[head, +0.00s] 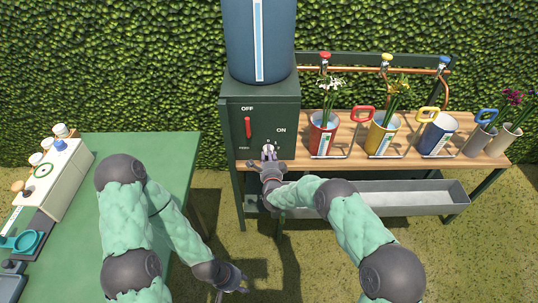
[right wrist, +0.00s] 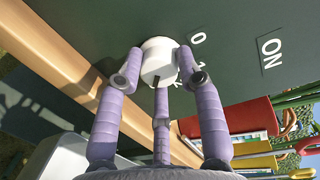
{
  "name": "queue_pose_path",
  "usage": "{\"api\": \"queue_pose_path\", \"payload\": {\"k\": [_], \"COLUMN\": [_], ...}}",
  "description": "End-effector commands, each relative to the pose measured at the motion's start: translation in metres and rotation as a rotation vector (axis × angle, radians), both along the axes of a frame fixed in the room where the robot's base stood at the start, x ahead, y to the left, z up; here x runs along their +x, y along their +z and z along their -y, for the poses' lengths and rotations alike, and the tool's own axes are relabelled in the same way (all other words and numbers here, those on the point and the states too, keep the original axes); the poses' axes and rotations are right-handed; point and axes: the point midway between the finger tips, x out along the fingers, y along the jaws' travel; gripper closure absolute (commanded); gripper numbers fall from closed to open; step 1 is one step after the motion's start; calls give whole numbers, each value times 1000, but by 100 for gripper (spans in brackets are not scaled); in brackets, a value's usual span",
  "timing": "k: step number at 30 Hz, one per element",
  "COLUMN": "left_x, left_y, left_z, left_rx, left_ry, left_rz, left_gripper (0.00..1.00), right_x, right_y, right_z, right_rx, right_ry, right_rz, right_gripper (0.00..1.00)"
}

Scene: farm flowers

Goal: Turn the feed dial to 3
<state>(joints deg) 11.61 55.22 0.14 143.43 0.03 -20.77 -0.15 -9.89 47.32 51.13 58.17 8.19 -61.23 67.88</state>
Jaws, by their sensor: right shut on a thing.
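The feed dial (head: 268,147) is a pale knob low on the dark green control box (head: 262,100), near the word FEED. In the right wrist view the white dial (right wrist: 158,60) sits between the purple fingers of my right gripper (right wrist: 160,72), which is shut on it. The right gripper (head: 269,158) largely covers the dial in the head view. A white 0 shows beside the dial in the wrist view; the other marks are partly hidden, and the pointer's setting cannot be told. My left gripper (head: 231,284) hangs low, away from the box; its jaws are unclear.
A red lever (head: 248,127) is on the box between OFF and ON. A blue tank (head: 259,40) stands above. Red (head: 323,138), yellow (head: 381,137) and blue (head: 436,138) pots stand on the wooden shelf to the right. A green table (head: 150,165) is at left.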

Motion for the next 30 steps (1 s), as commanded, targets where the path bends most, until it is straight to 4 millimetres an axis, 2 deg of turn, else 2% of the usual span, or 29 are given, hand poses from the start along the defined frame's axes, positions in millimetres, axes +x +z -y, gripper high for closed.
{"api": "queue_pose_path", "payload": {"k": [1, 3, 13, 17, 23, 30], "left_x": [0, 0, 0, 0, 0, 0], "left_y": [0, 0, 0, 0, 0, 0], "left_z": [0, 0, 0, 0, 0, 0], "left_rx": [0, 0, 0, 0, 0, 0], "left_ry": [0, 0, 0, 0, 0, 0], "left_rz": [0, 0, 0, 0, 0, 0], "left_gripper": [60, 60, 60, 60, 60, 60], "right_x": [1, 1, 0, -6, -34, -80], "right_y": [1, 1, 1, 0, 3, 7], "right_z": [-1, -1, 0, 0, 2, 5], "right_rx": [1, 1, 0, -1, 0, 0], "right_ry": [1, 1, 1, 1, 2, 3], "right_rz": [2, 1, 0, -1, -1, 0], "right_gripper": [60, 41, 40, 40, 40, 40]}}
